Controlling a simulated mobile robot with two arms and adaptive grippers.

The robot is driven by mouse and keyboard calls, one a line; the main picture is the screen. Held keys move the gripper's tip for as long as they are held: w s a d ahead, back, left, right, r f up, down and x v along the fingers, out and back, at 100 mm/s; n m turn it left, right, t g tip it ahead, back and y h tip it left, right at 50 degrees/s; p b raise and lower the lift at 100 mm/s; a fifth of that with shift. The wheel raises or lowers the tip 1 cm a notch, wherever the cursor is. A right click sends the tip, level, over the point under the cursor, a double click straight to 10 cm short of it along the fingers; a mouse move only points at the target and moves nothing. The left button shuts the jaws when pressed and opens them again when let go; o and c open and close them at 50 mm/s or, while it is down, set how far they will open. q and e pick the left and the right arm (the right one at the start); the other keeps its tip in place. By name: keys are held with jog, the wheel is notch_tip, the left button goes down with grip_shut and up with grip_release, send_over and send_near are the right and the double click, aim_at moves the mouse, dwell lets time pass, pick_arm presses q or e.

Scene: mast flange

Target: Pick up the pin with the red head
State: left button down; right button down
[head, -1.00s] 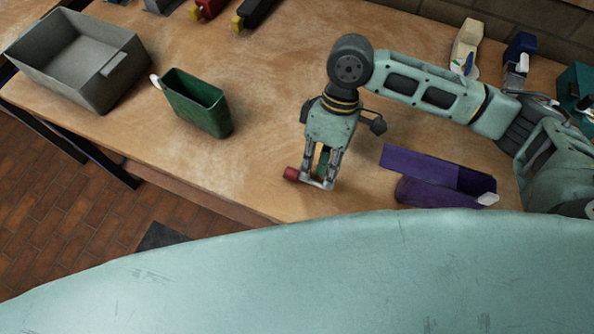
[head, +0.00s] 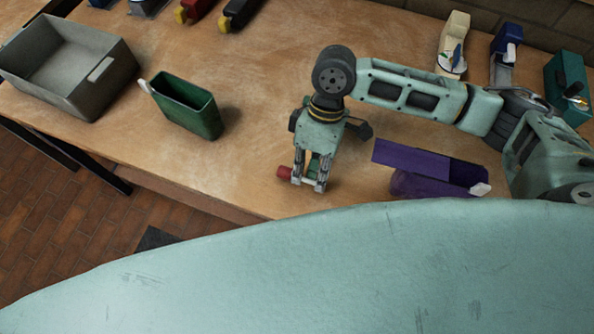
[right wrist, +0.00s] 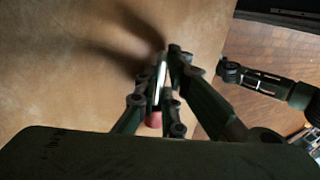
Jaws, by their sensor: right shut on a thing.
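My right gripper (head: 309,184) points down near the front edge of the workbench. It is shut on the pin, whose red head (head: 284,172) sticks out to the left of the fingers in the head view. In the right wrist view the right gripper's fingers (right wrist: 168,68) close around the pin's pale shaft (right wrist: 161,78), with the red head (right wrist: 153,119) below them. The fingers hide part of the shaft. I cannot tell whether the pin touches the bench.
A green bin (head: 186,107) and a grey bin (head: 98,92) stand to the left. Several tools lie along the back.

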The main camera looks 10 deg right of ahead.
jog(key=shift+r, duration=0.1)
jog(key=shift+r, duration=0.55)
notch_tip(320, 180, up, 2)
jog(key=shift+w+r, duration=0.1)
jog(key=shift+r, duration=0.15)
jog(key=s+d+r, duration=0.3)
jog(key=s+r, duration=0.4)
jog(key=s, duration=0.4)
jog(key=shift+s, duration=0.25)
jog(key=shift+r, duration=0.1)
